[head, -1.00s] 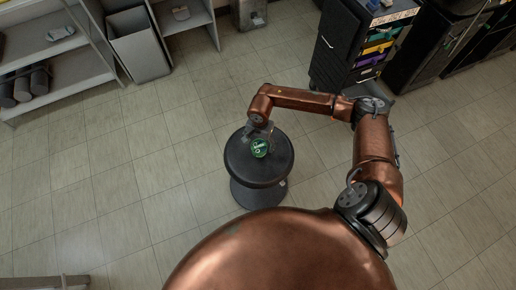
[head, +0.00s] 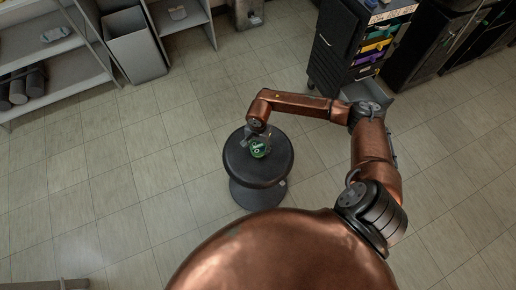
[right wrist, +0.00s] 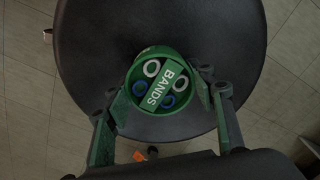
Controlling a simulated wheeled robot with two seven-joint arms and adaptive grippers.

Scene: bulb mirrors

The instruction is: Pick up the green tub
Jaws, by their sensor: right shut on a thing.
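The green tub (head: 260,148) is at the black round stool (head: 245,173), over the middle of its seat. In the right wrist view the tub (right wrist: 160,57) has a label reading BANDS and white and blue rings inside. My right gripper (head: 256,138) reaches it from above and behind. I cannot tell whether the tub's base touches the seat. My left gripper is not in view.
Grey shelves (head: 45,50) and a grey bin (head: 134,45) stand at the upper left. A dark drawer cabinet (head: 345,45) with coloured drawers stands at the upper right. The tiled floor left of the stool is clear.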

